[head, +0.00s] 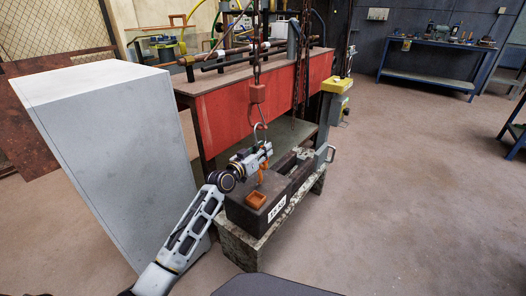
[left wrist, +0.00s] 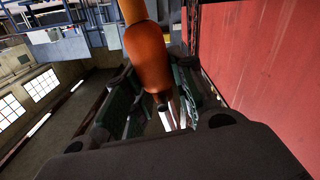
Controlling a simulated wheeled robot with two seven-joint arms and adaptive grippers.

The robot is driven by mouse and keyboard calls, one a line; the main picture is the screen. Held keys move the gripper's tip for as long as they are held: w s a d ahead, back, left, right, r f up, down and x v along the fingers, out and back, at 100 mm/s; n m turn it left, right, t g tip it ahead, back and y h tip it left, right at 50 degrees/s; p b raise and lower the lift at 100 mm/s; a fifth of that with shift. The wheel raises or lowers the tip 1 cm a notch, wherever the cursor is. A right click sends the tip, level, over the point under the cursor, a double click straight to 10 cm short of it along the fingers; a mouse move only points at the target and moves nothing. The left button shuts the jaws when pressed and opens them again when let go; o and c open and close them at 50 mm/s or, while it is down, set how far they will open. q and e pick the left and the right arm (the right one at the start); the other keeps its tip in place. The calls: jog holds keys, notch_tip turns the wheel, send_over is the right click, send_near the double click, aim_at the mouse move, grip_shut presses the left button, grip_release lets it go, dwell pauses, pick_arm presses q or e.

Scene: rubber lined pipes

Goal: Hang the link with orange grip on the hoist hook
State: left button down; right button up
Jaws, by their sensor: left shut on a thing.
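The red hoist hook block (head: 258,94) hangs on a chain in front of the red-sided bench. Its hook (head: 262,126) is just above my left gripper (head: 265,153). My left gripper is shut on the link's orange grip (head: 262,172), part of which shows below the fingers. In the left wrist view the orange grip (left wrist: 147,56) runs up from between the fingers (left wrist: 158,108). A grey curved piece shows close to the hook; I cannot tell whether the link is around the hook or only beside it. My right gripper is not in view.
A tall grey cabinet (head: 110,150) stands left of my arm. The red-sided bench (head: 235,112) is behind.

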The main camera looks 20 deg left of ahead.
pick_arm(q)
jog(key=c, duration=1.1)
grip_release()
jog(key=shift+s+a, duration=0.1)
jog(key=shift+s, duration=0.1)
jog(key=v, duration=1.1)
jog(key=shift+s, duration=0.3)
jog(key=shift+a, duration=0.1)
